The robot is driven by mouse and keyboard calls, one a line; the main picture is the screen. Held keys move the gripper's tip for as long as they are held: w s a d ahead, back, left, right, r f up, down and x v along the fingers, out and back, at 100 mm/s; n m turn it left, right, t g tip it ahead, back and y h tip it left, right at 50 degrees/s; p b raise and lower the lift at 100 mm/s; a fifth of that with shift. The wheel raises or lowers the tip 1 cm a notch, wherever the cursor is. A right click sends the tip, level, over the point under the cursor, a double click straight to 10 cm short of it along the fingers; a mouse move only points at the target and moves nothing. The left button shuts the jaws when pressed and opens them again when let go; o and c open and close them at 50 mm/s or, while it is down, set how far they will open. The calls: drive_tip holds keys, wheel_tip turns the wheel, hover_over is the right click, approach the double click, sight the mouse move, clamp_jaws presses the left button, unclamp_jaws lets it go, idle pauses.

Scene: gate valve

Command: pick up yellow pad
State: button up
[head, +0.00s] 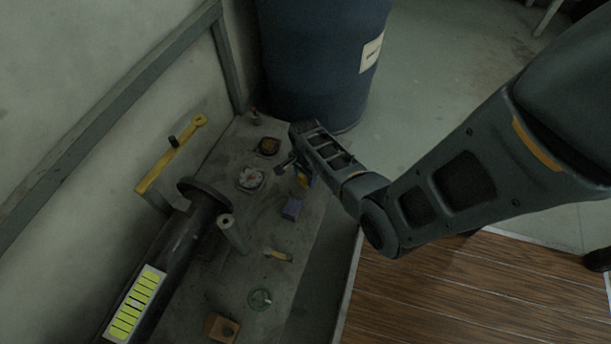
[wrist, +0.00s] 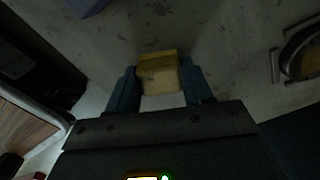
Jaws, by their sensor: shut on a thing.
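The yellow pad (wrist: 159,72) is a small worn block between the two fingers of my gripper (wrist: 162,88) in the wrist view. The fingers press on its left and right sides. In the head view my gripper (head: 297,172) is over the right part of the grey worktop (head: 240,280), and only a bit of the yellow pad (head: 304,181) shows beside it. I cannot tell whether the pad touches the worktop.
A purple block (head: 292,209) lies close to my gripper. A round dial gauge (head: 250,178) and a brown round part (head: 268,146) lie left of it. A black pipe (head: 178,262) runs along the left. A blue barrel (head: 315,60) stands behind.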

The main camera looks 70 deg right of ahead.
drive_tip(key=r+p, duration=0.1)
drive_tip(key=r, duration=0.1)
drive_tip(key=r+p, duration=0.1)
drive_tip(key=r, duration=0.1)
drive_tip(key=shift+d+r+p, duration=0.2)
drive_tip(key=shift+r+p, duration=0.1)
drive_tip(key=shift+p, duration=0.1)
drive_tip(key=s+d+r+p, duration=0.2)
drive_tip(key=d+r, duration=0.4)
drive_tip(key=d, duration=0.4)
drive_tip(key=shift+s+d+p, duration=0.35)
drive_tip(key=shift+s, duration=0.55)
